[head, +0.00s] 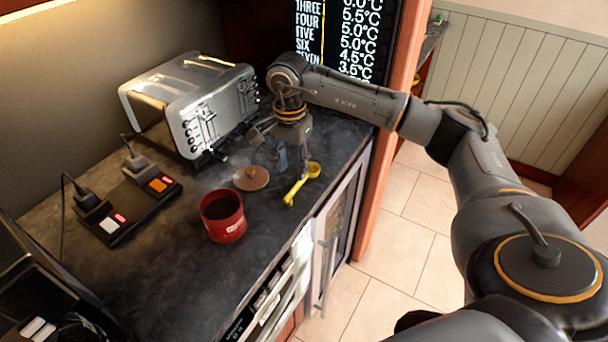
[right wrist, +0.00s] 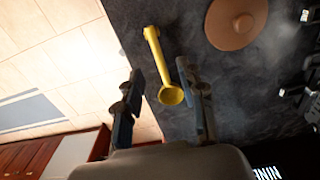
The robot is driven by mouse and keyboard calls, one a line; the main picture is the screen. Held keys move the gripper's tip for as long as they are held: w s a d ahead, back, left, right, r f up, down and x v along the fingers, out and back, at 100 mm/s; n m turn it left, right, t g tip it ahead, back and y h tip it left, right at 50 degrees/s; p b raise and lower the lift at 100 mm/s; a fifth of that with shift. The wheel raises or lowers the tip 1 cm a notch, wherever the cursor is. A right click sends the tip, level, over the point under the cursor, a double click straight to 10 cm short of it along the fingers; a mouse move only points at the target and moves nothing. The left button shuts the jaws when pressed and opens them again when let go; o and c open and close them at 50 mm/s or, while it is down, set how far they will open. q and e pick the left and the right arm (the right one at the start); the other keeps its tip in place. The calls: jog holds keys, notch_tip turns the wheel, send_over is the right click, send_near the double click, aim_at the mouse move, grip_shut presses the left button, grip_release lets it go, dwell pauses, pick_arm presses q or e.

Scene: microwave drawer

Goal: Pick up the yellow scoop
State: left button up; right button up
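The yellow scoop (head: 302,184) lies on the dark countertop near its front edge, its bowl toward the back right and its handle toward the front left. In the right wrist view the scoop (right wrist: 162,68) shows with its bowl between my fingers, apart from both. My right gripper (head: 292,162) is just above and behind the scoop, pointing down. In the right wrist view the right gripper (right wrist: 158,82) is open, with its two blue-padded fingers spread and nothing held. My left gripper is not in view.
A round brown lid (head: 251,178) lies left of the scoop, beside an open red canister (head: 223,216). A silver toaster (head: 190,100) stands behind. A power strip (head: 127,205) with plugs is at left. The counter edge drops to the tiled floor (head: 375,255).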

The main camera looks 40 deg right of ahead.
aim_at(295, 187)
jog(key=shift+f, duration=1)
jog(key=shift+d+f+p, duration=0.1)
jog(key=shift+f+p, duration=0.45)
jog(key=shift+p, duration=0.05)
jog(key=f, duration=0.1)
jog(key=f+p, duration=0.1)
jog(key=f, duration=0.1)
jog(key=shift+s+d+f, duration=0.1)
jog(key=shift+d+f, duration=0.15)
jog(key=shift+f, duration=0.05)
jog(key=shift+f+p, duration=0.25)
jog(key=shift+p, duration=0.05)
jog(key=shift+f, duration=0.1)
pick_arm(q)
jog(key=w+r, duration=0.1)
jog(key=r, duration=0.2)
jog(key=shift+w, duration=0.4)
pick_arm(e)
grip_shut()
